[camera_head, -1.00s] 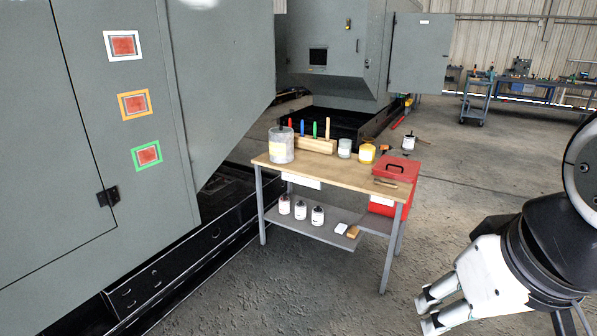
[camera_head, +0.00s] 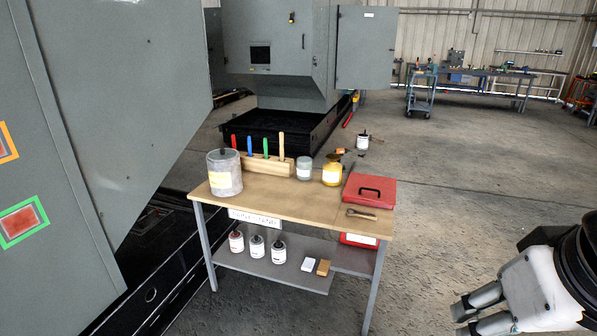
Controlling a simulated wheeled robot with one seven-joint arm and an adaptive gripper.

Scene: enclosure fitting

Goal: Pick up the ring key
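What looks like the ring key (camera_head: 361,214) is a small, slim metal tool lying flat near the right front edge of the wooden tabletop (camera_head: 290,207). It lies just in front of a red case with a dark handle (camera_head: 369,191). My gripper (camera_head: 466,318) is at the bottom right, over the floor to the right of the table and apart from it. Its two pale fingers are spread with a gap between them, and nothing shows in it.
Bottles (camera_head: 257,246) stand on the lower shelf. Grey machine panels rise at left.

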